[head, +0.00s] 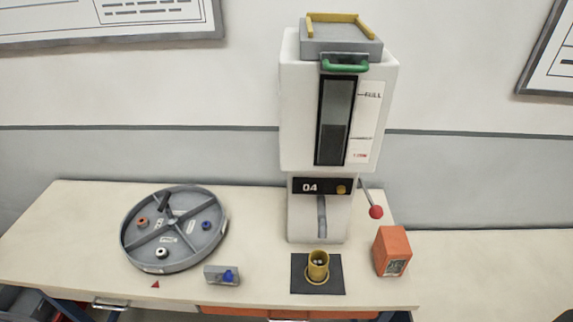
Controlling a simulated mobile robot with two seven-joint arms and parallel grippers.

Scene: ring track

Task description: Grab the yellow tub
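A small yellow tub (318,268) stands upright on a dark square mat (302,286), near the front of the table and below the dispenser's spout. Its open top faces up, and something small and pale shows inside; I cannot tell what. Neither of my grippers is in the head view, and nothing touches the tub.
A white dispenser (290,120) marked 04, with a red-knobbed lever (376,211), stands behind the tub. An orange box (393,250) is to its right. A grey divided wheel (175,262) and a grey block with a blue knob (215,274) are left. Bare tabletop (258,250) lies between.

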